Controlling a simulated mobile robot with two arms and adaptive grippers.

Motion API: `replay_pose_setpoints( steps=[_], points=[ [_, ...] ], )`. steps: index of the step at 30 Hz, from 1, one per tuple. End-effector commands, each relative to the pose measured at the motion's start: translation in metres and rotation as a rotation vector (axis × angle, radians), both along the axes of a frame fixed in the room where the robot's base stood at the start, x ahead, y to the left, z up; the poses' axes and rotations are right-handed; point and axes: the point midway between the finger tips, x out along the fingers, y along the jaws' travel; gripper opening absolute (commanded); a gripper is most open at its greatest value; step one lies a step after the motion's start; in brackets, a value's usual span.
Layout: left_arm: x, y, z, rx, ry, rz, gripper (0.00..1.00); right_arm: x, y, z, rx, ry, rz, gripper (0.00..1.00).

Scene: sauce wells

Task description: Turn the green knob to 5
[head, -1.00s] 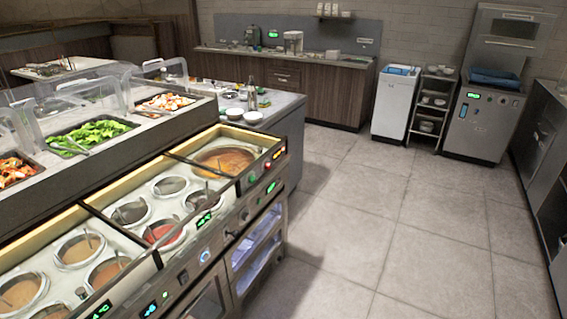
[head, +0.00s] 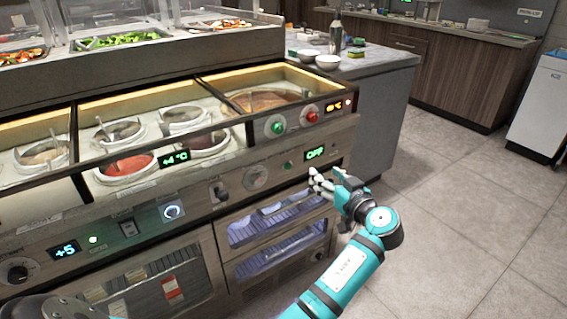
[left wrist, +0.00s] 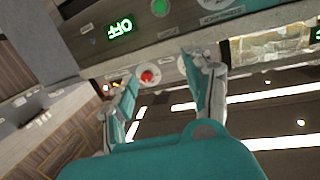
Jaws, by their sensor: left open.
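The green knob (head: 276,126) is a small round green piece on a pale round plate, on the sloped top panel at the counter's right end. A green-lit display (head: 315,153) on the front face below reads OFF. My left gripper (head: 322,182) is open and empty, below that display and apart from the green knob. In the left wrist view its fingers (left wrist: 161,68) are spread with the red knob (left wrist: 148,77) seen beyond them. My right gripper is not seen.
A round dial (head: 255,178) and a switch (head: 219,190) are on the front face, left of the display. Sauce wells such as the red one (head: 128,168) lie left of the knobs. A side counter (head: 385,62) stands behind.

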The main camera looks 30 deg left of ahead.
Motion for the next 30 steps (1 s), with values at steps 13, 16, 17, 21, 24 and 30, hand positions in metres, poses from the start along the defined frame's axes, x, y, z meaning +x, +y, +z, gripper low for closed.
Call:
replay_pose_setpoints(
  steps=[13,16,17,21,24,30],
  points=[
    [-0.014,0.036,0.058,-0.015,-0.259,0.159,0.53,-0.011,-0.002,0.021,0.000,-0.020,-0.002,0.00],
    [-0.004,0.055,0.058,-0.014,-0.259,0.159,0.53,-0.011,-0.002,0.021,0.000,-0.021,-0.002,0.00],
    [-0.002,0.061,0.058,-0.015,-0.258,0.159,0.53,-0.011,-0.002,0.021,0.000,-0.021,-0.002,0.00],
    [0.012,0.089,0.057,-0.014,-0.256,0.158,0.53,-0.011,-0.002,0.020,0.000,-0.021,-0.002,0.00],
    [0.021,0.109,0.057,-0.014,-0.255,0.157,0.53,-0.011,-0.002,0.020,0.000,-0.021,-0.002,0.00],
    [0.037,0.144,0.056,-0.015,-0.255,0.156,0.53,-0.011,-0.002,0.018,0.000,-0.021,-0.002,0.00]
  ],
)
